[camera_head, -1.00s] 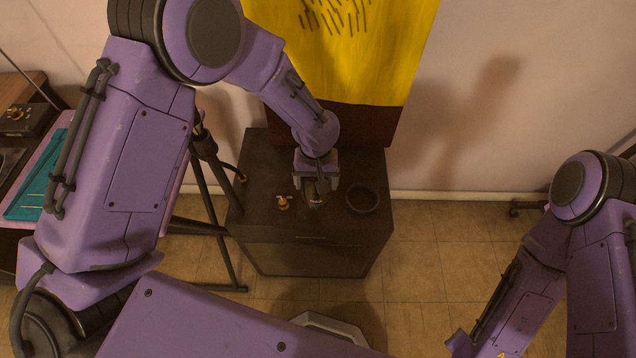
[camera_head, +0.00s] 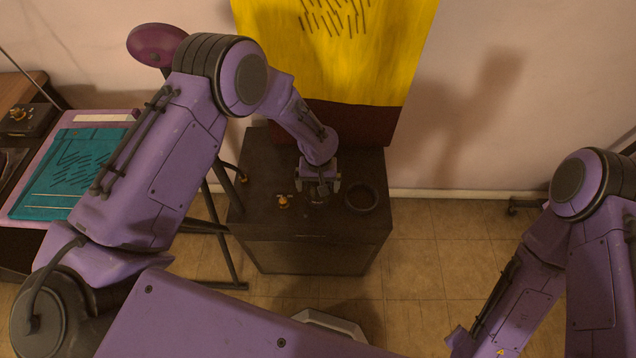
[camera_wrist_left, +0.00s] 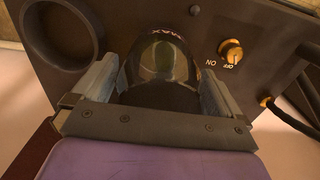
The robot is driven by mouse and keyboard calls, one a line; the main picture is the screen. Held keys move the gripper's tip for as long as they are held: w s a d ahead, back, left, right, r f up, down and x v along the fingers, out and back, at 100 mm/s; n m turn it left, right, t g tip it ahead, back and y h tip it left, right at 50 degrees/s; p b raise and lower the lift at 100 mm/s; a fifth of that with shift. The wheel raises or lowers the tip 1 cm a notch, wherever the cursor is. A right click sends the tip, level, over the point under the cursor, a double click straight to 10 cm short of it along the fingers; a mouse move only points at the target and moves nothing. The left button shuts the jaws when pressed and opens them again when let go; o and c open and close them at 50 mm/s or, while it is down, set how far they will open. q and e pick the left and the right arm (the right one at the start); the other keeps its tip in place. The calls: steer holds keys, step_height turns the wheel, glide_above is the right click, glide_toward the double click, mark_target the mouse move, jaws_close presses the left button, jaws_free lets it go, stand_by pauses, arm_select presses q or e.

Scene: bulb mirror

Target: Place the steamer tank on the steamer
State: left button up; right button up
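The steamer (camera_head: 310,230) is a dark box on the floor against the wall, with an orange ON/OFF knob (camera_wrist_left: 232,52) on top. The tank (camera_wrist_left: 158,58) is a dark, glossy rounded vessel with "MAX" lettering, on the steamer's top between the knob and a round black ring (camera_wrist_left: 62,35). It also shows small in the head view (camera_head: 317,198), partly hidden by my gripper. My left gripper (camera_head: 320,187) is over the tank, its fingers apart on either side with narrow gaps visible in the wrist view. Whether the tank is fully seated cannot be told. My right gripper is out of view.
A pink board with a teal mat (camera_head: 60,175) stands on the left, with dark stand legs (camera_head: 222,225) near the steamer. A yellow and dark red hanging (camera_head: 340,60) is behind the steamer. The tiled floor (camera_head: 440,240) to the right is clear.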

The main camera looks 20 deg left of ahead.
arm_select(q)
steer(key=shift+r, duration=0.35)
step_height(320, 180, up, 12)
steer(key=b, duration=0.1)
steer(key=shift+f, duration=0.15)
